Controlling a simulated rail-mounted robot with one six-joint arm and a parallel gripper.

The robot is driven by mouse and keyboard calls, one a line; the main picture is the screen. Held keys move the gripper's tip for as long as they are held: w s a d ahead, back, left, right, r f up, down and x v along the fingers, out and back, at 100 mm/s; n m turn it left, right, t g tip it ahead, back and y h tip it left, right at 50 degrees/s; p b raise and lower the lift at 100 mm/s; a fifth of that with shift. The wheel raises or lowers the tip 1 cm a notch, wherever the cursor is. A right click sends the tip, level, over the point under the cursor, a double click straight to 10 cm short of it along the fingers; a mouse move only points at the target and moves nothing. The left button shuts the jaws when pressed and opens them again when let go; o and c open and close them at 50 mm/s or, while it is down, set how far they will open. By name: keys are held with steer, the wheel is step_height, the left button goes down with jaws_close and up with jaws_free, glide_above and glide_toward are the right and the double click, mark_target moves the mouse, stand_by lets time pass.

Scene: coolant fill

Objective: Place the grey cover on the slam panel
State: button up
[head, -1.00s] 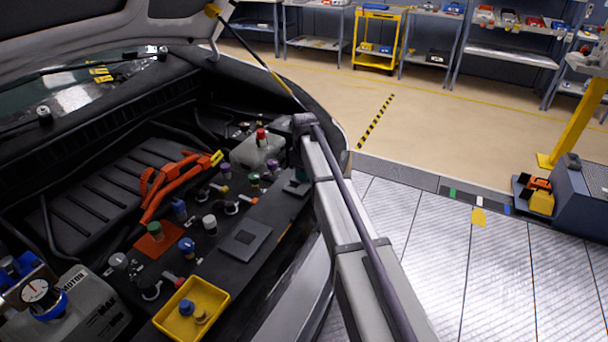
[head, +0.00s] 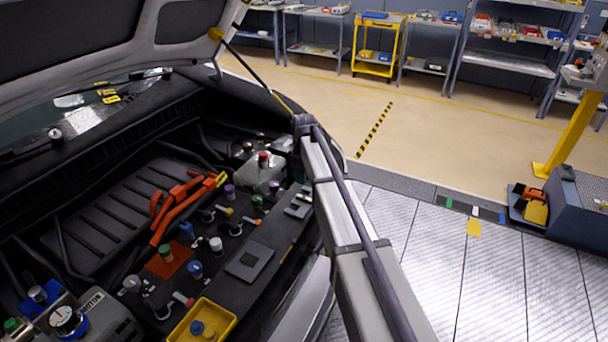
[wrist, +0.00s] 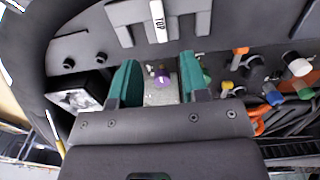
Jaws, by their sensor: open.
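The slam panel (head: 215,284) is the dark strip along the front of the engine bay in the head view. I cannot tell for certain which is the grey cover. The gripper itself does not show clearly in the head view.
A yellow tray (head: 228,312) holds small caps at the front. Several coloured caps, orange cables (head: 178,212) and a red-capped white reservoir (head: 263,174) crowd the bay. The raised bonnet (head: 120,40) hangs above. A gauge unit (head: 66,320) stands at lower left.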

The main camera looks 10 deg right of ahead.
steer(key=s+a+r+m, duration=0.1)
steer(key=s+m, duration=0.2)
steer(key=s, duration=0.7)
steer(key=s+a+r+m, duration=0.1)
steer(key=s+m, duration=0.2)
steer(key=s, duration=0.8)
steer(key=s+a+r+m+p, duration=0.1)
steer(key=s+m, duration=0.2)
steer(key=s, duration=0.7)
steer(key=shift+s+a+m, duration=0.2)
steer(key=shift+a+m, duration=0.1)
steer(key=shift+m, duration=0.1)
